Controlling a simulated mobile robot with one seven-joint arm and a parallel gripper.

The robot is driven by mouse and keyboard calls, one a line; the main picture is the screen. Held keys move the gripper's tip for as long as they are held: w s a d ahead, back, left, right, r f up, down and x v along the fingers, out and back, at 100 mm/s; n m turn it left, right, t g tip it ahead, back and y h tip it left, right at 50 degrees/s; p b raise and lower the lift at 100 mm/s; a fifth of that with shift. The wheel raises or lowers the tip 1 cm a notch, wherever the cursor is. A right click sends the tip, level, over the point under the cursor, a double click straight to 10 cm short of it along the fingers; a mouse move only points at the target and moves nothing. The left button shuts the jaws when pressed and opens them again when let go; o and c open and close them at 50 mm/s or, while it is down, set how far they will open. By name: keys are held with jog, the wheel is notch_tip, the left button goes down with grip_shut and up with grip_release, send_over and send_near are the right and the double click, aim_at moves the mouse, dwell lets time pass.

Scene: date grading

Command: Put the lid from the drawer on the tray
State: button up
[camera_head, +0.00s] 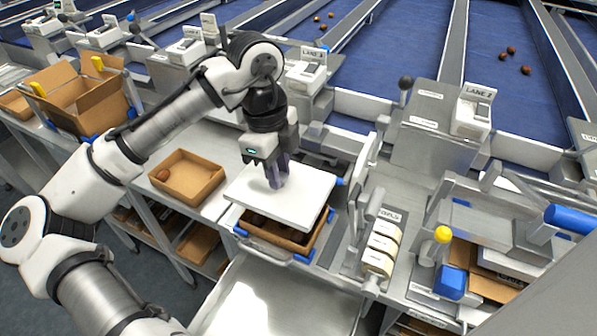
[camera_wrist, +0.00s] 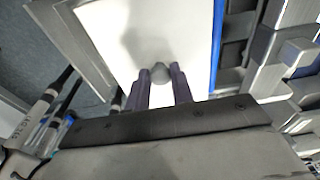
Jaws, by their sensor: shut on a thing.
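The lid (camera_head: 306,190) is a flat white panel, held over the brown cardboard tray (camera_head: 262,231) that sits between blue corner clips. The lid covers most of the tray, and the tray's front and right parts show below it. In the head view it looks slightly turned against the tray, and I cannot tell whether they touch. My gripper (camera_head: 278,184) points down and is shut on the lid's knob, which shows as a grey round knob (camera_wrist: 159,74) between the fingers in the wrist view. The open drawer (camera_head: 275,300) in front is pale and looks empty.
A cardboard tray (camera_head: 187,178) with one date stands to the left. A larger open box (camera_head: 83,95) is at the far left. A label dispenser (camera_head: 380,245) and a press with a blue handle (camera_head: 570,219) stand on the right. Blue lanes lie behind.

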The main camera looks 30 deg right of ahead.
aim_at(282, 189)
jog(key=shift+d+f, duration=0.25)
jog(key=shift+f, duration=0.3)
notch_tip(282, 189, down, 5)
jog(key=b, duration=0.5)
jog(key=shift+r, duration=0.2)
jog(key=shift+f, duration=0.75)
jog(key=shift+a+f, duration=0.1)
jog(key=shift+f, duration=0.7)
dwell(1.2)
jog(key=o, duration=1.4)
jog(key=shift+o, duration=0.2)
jog(key=shift+r+p, duration=3.25)
jog(key=shift+r, duration=0.3)
